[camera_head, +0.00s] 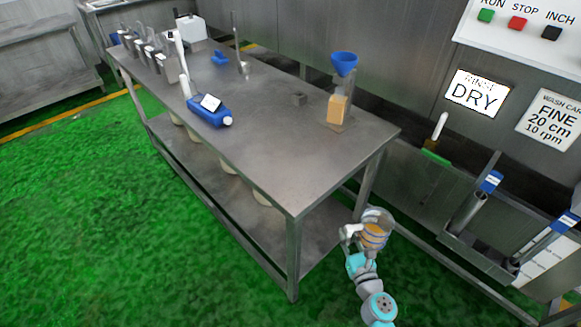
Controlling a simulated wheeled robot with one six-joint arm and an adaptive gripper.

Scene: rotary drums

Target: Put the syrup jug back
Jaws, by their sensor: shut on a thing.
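A small grey, see-through-looking jug with amber contents (376,218), apparently the syrup jug, is at the lower right, beyond the near right corner of the steel table. My gripper (364,238) is shut on it. The jug looks roughly upright, with its rim facing up. It is apart from the table in the picture, and my fingers hide part of its side.
The steel table (265,140) carries a clear vessel with amber contents (338,110) under a blue funnel (344,62), a blue bottle (209,112), a white jug (191,28) and several metal jugs (160,58). A wall rack (475,240) stands right. Its near top is clear.

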